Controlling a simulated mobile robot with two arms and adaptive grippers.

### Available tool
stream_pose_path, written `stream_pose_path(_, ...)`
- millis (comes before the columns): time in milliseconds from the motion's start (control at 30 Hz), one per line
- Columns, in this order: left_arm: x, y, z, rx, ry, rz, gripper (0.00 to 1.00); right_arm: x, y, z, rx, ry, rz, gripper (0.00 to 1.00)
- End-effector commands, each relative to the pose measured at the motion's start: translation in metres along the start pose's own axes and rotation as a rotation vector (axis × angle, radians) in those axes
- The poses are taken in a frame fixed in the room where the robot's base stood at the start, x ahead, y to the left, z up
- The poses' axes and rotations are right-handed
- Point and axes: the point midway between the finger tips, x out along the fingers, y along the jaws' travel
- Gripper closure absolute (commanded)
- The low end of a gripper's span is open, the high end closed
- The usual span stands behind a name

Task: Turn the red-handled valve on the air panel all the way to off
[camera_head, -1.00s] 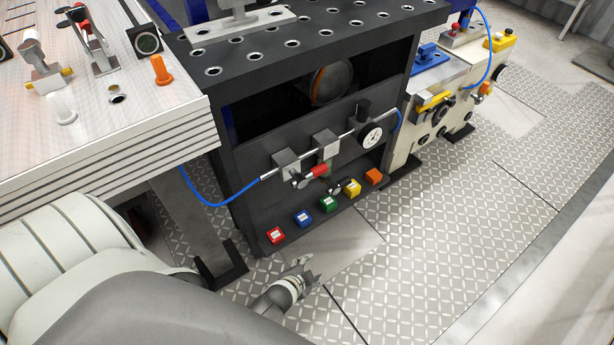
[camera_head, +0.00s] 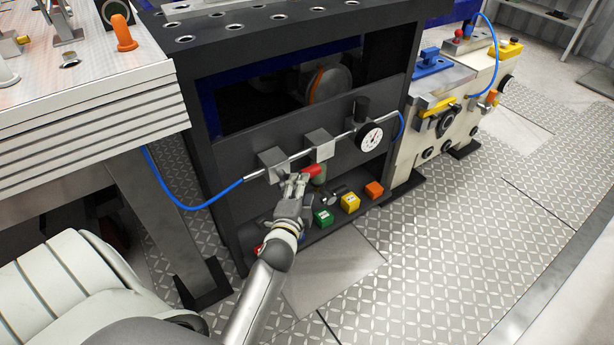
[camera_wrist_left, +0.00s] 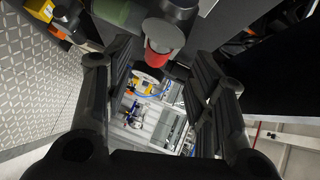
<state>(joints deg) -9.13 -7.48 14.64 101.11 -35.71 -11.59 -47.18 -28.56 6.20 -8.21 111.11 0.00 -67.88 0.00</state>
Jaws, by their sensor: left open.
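The red valve handle (camera_head: 313,170) juts to the right from the pipe on the dark air panel (camera_head: 286,138). My left gripper (camera_head: 296,182) is open, just in front of the panel, with its fingertips beside the handle's left part. In the left wrist view the red handle (camera_wrist_left: 164,38) shows at the top, in the gap between the spread fingers of the gripper (camera_wrist_left: 160,65). Whether a finger touches the handle I cannot tell. The gripper hides part of the valve in the head view. My right gripper is not in view.
A pressure gauge (camera_head: 370,139) is to the right. A blue hose (camera_head: 190,206) hangs at the left. The floor (camera_head: 450,240) at right is clear.

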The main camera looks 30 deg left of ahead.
Motion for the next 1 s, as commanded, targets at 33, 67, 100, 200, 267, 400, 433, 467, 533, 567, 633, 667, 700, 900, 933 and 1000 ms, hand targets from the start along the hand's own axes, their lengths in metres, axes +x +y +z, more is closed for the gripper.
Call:
stream_pose_path(33, 0.011, 0.000, 0.000, 0.001, 0.001, -0.003, 0.49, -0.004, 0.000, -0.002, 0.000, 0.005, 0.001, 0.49)
stream_pose_path(67, 0.017, 0.001, 0.000, 0.000, 0.001, -0.002, 0.49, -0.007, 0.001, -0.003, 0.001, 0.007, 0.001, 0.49)
stream_pose_path(100, 0.024, 0.001, 0.000, -0.001, 0.001, -0.002, 0.49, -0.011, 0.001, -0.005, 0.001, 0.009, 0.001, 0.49)
stream_pose_path(200, 0.042, 0.001, 0.000, -0.001, 0.001, -0.001, 0.49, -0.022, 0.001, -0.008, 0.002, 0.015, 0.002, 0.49)
stream_pose_path(267, 0.051, 0.002, 0.000, -0.001, 0.000, 0.000, 0.49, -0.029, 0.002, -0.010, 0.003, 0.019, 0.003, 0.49)
stream_pose_path(400, 0.068, 0.002, 0.000, -0.002, 0.000, 0.001, 0.49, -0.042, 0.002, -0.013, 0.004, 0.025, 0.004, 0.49)
stream_pose_path(433, 0.070, 0.002, 0.000, -0.002, 0.000, 0.001, 0.49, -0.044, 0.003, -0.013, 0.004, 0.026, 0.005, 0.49)
stream_pose_path(467, 0.073, 0.001, 0.000, -0.003, 0.000, 0.001, 0.49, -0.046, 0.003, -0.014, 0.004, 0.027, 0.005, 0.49)
stream_pose_path(533, 0.076, 0.002, 0.000, -0.003, 0.000, 0.002, 0.49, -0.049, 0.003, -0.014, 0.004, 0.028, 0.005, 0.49)
stream_pose_path(567, 0.077, 0.002, 0.000, -0.003, 0.000, 0.002, 0.49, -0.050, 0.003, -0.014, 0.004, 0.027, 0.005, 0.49)
stream_pose_path(633, 0.079, 0.001, 0.000, -0.003, 0.000, 0.002, 0.49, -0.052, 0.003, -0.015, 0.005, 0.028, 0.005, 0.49)
stream_pose_path(667, 0.080, 0.001, 0.000, -0.003, 0.000, 0.002, 0.49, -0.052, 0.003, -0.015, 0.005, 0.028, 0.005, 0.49)
stream_pose_path(700, 0.080, 0.001, 0.000, -0.003, 0.000, 0.002, 0.49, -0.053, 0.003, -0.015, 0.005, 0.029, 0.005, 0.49)
stream_pose_path(900, 0.080, 0.001, 0.000, -0.003, 0.000, 0.002, 0.51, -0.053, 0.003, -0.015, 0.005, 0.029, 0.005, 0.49)
stream_pose_path(933, 0.080, 0.001, 0.000, -0.003, 0.000, 0.002, 0.55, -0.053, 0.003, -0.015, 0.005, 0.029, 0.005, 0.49)
stream_pose_path(1000, 0.079, 0.001, 0.000, -0.003, 0.000, 0.002, 0.64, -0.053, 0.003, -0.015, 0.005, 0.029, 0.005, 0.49)
